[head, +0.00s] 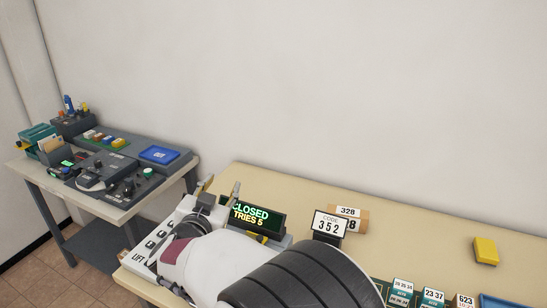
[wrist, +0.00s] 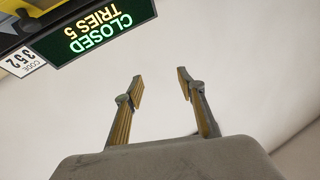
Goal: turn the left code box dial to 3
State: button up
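The code box display (head: 258,217) reads CLOSED, TRIES 5, in the head view. It also shows upside down at the upper left of the wrist view (wrist: 108,30). My arm covers the area in front of it, and I cannot make out the left dial in either view.
A white panel with several dark knobs and the word LIFT (head: 139,257) lies at the table's left end. Small parcels (head: 349,213) stand behind the card. A yellow block (head: 486,251) and numbered cards (head: 433,297) are at the right. A grey side table (head: 122,206) stands at the left.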

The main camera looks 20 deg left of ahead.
jog(key=w+d+r+n+g+y, duration=0.1)
jog(key=w+d+r, duration=0.3)
jog(key=d+r, duration=0.5)
jog(key=shift+w+d+g+y, duration=0.2)
jog(key=shift+d+g+y, duration=0.45)
jog(key=shift+d, duration=0.8)
